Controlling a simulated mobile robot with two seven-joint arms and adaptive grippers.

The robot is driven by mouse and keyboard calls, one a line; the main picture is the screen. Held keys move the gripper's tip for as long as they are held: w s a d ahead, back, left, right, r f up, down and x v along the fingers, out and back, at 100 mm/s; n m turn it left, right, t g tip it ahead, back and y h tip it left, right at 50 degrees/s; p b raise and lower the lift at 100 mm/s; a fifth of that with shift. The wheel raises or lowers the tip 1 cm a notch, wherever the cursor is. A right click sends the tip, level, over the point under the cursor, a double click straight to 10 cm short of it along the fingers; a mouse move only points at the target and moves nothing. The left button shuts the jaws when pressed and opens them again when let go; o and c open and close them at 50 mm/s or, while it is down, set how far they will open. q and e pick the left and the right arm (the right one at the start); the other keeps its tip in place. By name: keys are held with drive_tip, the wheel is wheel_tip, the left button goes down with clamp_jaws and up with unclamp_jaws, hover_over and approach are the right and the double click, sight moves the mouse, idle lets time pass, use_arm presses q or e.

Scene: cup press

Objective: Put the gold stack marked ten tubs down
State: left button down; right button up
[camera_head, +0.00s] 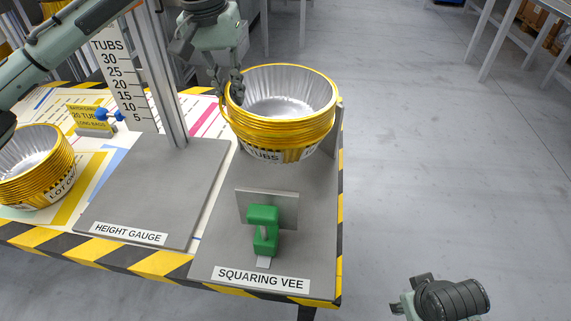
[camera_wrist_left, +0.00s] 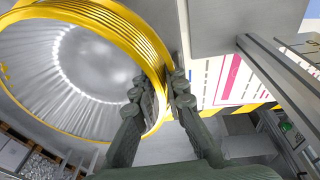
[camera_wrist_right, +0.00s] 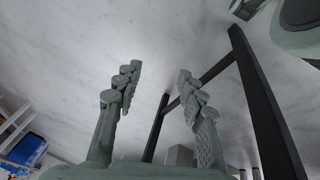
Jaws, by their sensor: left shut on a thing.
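A gold-rimmed stack of silver tubs (camera_head: 283,125) is at the squaring vee (camera_head: 318,200), near the table's right edge. A white label ending in "TUBS" shows on its lower front; the number is hidden or too small to read. My left gripper (camera_head: 234,92) is shut on the left rim of this stack, one finger inside and one outside. The left wrist view shows the fingers (camera_wrist_left: 160,95) pinching the stack's wall (camera_wrist_left: 150,40). Whether the stack touches the plate is hard to tell. My right gripper (camera_wrist_right: 155,85) is open and empty, off the table over the floor.
A second gold stack (camera_head: 40,165) with a "LOT" label stands at the left. The height gauge (camera_head: 150,200) with its post and scale stands between the stacks. A green clamp (camera_head: 264,228) with a plate sits at the front of the squaring vee.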

use_arm(q)
drive_tip(key=shift+d+f, duration=0.1)
drive_tip(key=shift+f, duration=0.35)
wheel_tip(320, 180, down, 4)
drive_tip(key=shift+s+r, duration=0.1)
wheel_tip(320, 180, down, 5)
drive_tip(key=shift+f+b, duration=0.15)
drive_tip(key=shift+b, duration=0.3)
drive_tip(key=c, duration=1.6)
unclamp_jaws()
drive_tip(key=shift+o, duration=0.2)
use_arm(e)
drive_tip(key=v, duration=0.2)
drive_tip(key=shift+s+d+r, duration=0.2)
drive_tip(key=shift+s+r, duration=0.05)
drive_tip(key=shift+r, duration=0.05)
